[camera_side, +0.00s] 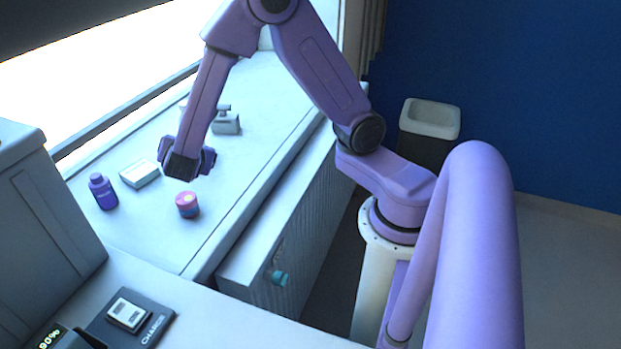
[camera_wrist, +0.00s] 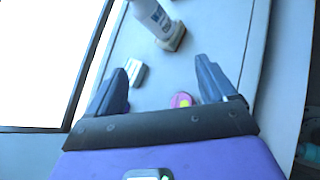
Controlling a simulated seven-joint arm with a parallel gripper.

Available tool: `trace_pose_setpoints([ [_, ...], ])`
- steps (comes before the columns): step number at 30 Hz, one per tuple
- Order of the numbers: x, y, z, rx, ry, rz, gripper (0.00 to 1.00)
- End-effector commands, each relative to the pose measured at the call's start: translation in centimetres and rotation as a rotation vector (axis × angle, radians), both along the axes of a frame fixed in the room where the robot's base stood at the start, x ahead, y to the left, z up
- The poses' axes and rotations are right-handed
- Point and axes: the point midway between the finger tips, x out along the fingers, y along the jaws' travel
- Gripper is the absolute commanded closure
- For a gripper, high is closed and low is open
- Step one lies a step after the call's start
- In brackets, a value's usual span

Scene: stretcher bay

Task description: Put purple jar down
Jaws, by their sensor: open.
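The purple jar (camera_side: 187,210) stands upright on the pale counter (camera_side: 255,105), with a pink lid that has a yellow spot. My gripper (camera_side: 187,172) is open and above the counter, close to the jar but apart from it in the side view. In the wrist view, the jar's lid (camera_wrist: 181,100) shows between the spread fingers of my gripper (camera_wrist: 160,78), nearer the right finger. The lower part of the jar is hidden there by my gripper's body.
A purple bottle (camera_side: 103,192) and a white box (camera_side: 139,173) stand left of the jar. A grey-white device (camera_side: 226,122) is farther back. The counter's edge lies right of the jar, with some clear surface between.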

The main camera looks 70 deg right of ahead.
Motion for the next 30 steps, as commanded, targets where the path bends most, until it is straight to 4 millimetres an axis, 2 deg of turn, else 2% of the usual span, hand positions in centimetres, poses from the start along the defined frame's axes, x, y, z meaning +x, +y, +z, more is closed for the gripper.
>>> trace_pose_setpoints([
  [1, -2.1, -0.4, 0.6, 0.082, 0.012, -0.048, 0.16],
  [7, -11.2, -0.6, 0.9, 0.421, 0.109, -0.242, 0.16],
  [12, -18.9, 0.3, 1.1, 0.715, 0.218, -0.394, 0.16],
  [16, -23.7, 1.2, 1.5, 0.901, 0.303, -0.489, 0.16],
  [18, -25.5, 1.6, 1.7, 0.973, 0.341, -0.529, 0.16],
  [21, -27.3, 2.0, 2.0, 1.041, 0.379, -0.568, 0.16],
  [24, -28.1, 2.2, 2.1, 1.07, 0.397, -0.586, 0.16],
  [30, -28.2, 2.3, 2.1, 1.075, 0.401, -0.591, 0.16],
])
